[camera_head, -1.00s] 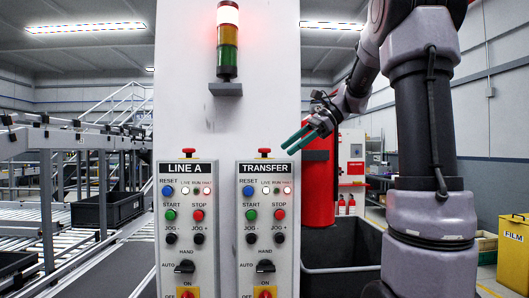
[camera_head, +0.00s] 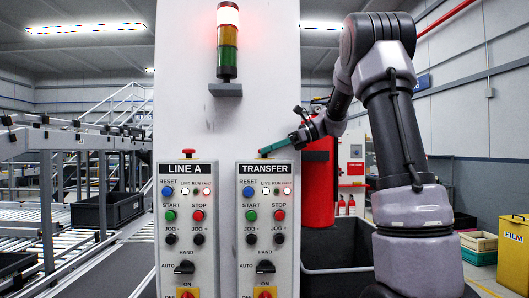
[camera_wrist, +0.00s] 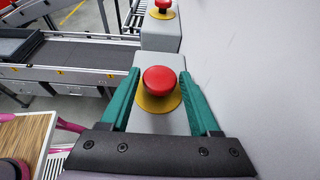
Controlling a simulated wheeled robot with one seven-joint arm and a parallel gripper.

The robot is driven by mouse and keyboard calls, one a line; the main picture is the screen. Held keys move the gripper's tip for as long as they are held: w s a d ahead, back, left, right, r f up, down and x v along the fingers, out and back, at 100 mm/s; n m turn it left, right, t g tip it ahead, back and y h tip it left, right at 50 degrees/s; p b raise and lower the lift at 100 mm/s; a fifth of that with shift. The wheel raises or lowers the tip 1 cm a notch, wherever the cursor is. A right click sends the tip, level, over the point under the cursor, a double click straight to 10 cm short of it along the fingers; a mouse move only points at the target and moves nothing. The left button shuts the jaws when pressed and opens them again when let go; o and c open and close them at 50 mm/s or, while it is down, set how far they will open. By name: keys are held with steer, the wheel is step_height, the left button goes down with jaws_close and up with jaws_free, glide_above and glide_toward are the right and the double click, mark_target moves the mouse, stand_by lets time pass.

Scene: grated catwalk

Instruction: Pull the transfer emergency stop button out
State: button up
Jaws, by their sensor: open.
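The transfer emergency stop is a red mushroom button (camera_wrist: 160,79) on a yellow disc, on top of the grey box labelled TRANSFER (camera_head: 266,200). In the wrist view, my gripper (camera_wrist: 159,75) is open, with one green finger on each side of the button. Gaps show between the fingers and the red cap, so they look apart from it. In the head view, my gripper (camera_head: 263,152) reaches in from the right over the top of the TRANSFER box and mostly hides the button.
The LINE A box (camera_head: 186,200) stands to the left with its own red top button (camera_head: 188,153), which also shows at the top of the wrist view (camera_wrist: 162,6). A pale column with a signal tower (camera_head: 227,45) rises behind both. A red cylinder (camera_head: 318,185) stands to the right.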

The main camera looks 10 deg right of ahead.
steer(key=shift+x, duration=0.75)
jaws_close()
steer(key=shift+r, duration=0.9)
jaws_free()
steer(key=v, duration=1)
steer(key=shift+d, duration=0.35)
steer(key=shift+r, duration=0.1)
